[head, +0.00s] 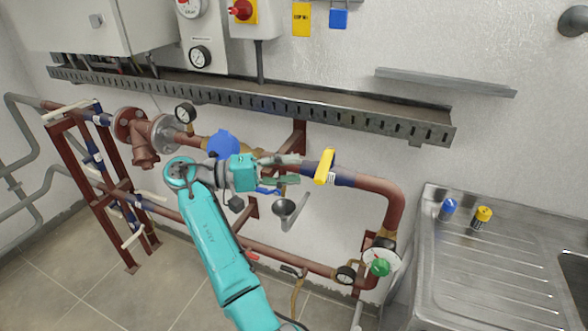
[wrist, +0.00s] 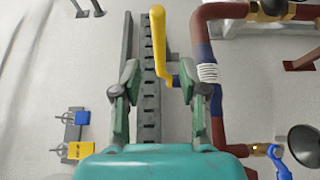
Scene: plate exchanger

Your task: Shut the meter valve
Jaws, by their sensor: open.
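A valve with a yellow lever handle (head: 325,166) sits on the upper brown pipe, just left of its bend; I take it for the meter valve. In the wrist view the yellow handle (wrist: 158,45) runs away from me, its lower end bending right towards the pipe. My gripper (head: 292,170) is left of the handle in the head view. In the wrist view my gripper (wrist: 158,77) is open, with the handle's lower part lying between its fingers in the picture. I see no clear contact. The valve body is partly hidden.
A slotted metal tray (head: 240,96) runs along the wall above the pipe. A blue round-topped meter (head: 222,143) and a blue lever (head: 268,191) are near my gripper. A funnel (head: 285,208) hangs below. A steel sink (head: 490,270) stands at right.

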